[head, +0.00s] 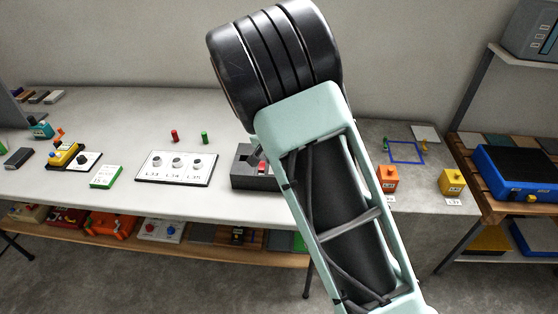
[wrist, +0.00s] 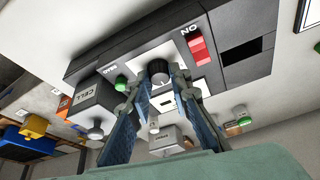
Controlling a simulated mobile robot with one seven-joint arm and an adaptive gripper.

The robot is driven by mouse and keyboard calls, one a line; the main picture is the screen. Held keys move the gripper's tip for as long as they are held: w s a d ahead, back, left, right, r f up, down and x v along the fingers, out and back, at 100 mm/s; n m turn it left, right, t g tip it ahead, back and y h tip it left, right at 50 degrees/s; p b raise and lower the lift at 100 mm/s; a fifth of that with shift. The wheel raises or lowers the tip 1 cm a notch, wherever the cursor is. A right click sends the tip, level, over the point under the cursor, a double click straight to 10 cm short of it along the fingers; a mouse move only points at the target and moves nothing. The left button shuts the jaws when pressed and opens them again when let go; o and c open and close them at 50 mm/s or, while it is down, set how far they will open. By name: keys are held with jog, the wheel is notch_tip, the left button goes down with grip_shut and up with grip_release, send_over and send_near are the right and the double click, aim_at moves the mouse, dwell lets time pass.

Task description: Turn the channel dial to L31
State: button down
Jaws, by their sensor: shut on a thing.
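The channel dial (wrist: 158,72) is a dark round knob with a light mark, set in a white plate on a dark grey box (wrist: 115,45). My gripper (wrist: 160,80) has its two blue-padded fingers closed around the knob from either side. The dial's channel marks are too small or hidden to read, so its setting cannot be told. In the head view the dark box (head: 243,172) stands on the table, partly behind my arm; the dial and my gripper are hidden there.
A red ON switch (wrist: 198,46) and a green button (wrist: 121,83) flank the dial. A CELL block (wrist: 95,100) is close by. In the head view a white panel with three knobs (head: 177,181) lies left of the box. Orange (head: 387,180) and yellow (head: 452,181) blocks stand right.

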jog(key=c, duration=1.8)
grip_release()
jog(key=shift+o, duration=0.2)
jog(key=v, duration=1.2)
